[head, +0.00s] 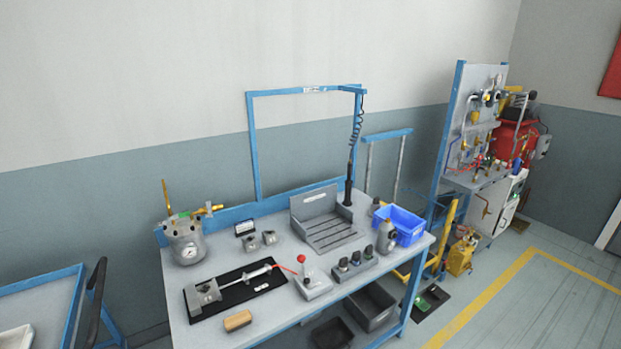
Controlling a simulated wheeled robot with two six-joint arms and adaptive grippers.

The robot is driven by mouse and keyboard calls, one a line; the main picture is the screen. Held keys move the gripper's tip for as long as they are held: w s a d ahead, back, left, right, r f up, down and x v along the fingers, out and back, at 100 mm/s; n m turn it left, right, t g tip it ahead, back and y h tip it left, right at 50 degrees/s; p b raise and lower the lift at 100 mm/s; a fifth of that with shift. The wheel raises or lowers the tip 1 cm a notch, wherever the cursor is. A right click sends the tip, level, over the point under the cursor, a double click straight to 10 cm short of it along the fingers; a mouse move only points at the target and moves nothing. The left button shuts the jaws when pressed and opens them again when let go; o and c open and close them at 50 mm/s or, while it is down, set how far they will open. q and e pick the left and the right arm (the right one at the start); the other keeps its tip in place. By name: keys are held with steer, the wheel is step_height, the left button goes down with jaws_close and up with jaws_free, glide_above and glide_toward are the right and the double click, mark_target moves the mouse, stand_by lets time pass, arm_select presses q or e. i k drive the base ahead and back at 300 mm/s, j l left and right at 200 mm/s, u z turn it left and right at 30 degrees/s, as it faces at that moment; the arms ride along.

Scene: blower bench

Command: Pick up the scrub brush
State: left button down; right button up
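The likely scrub brush (238,321) is a small block with a tan-orange top, lying near the front edge of the grey bench (284,332). It sits just in front of a black mat (232,307). Its bristles are too small to make out. Neither of my grippers shows in the head view, and nothing touches the brush.
On the mat is a grey clamp with a cylinder (204,293). A red-knobbed lever box (313,284) stands to its right. A pressure pot (186,240) is at the back left, a blue bin (400,226) at the right. Bare bench lies right of the brush.

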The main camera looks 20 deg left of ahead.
mark_target(238, 321)
steer(key=u, duration=1)
